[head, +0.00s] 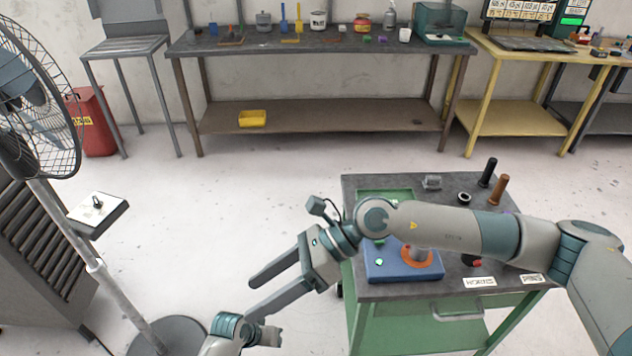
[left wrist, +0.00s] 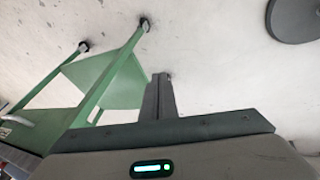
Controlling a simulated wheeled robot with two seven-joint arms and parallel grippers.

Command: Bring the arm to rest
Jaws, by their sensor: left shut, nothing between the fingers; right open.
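My right arm reaches in from the right of the head view, across the green cart. Its gripper (head: 250,296) is open and empty, over the floor left of the cart, with its fingers pointing down-left. Part of my left arm (head: 235,332) shows at the bottom edge of the head view; its fingers cannot be made out there. In the left wrist view my left gripper (left wrist: 160,95) is shut and empty, with the floor beyond it. On the cart a blue base (head: 390,267) carries an orange ring (head: 429,259). My right arm hides part of the cart top.
The green cart (head: 405,327) has a dark top with a black and a brown handle (head: 498,188) at its back right. A fan (head: 35,100) stands at the left. A workbench (head: 330,42) stands at the back. The floor between is clear.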

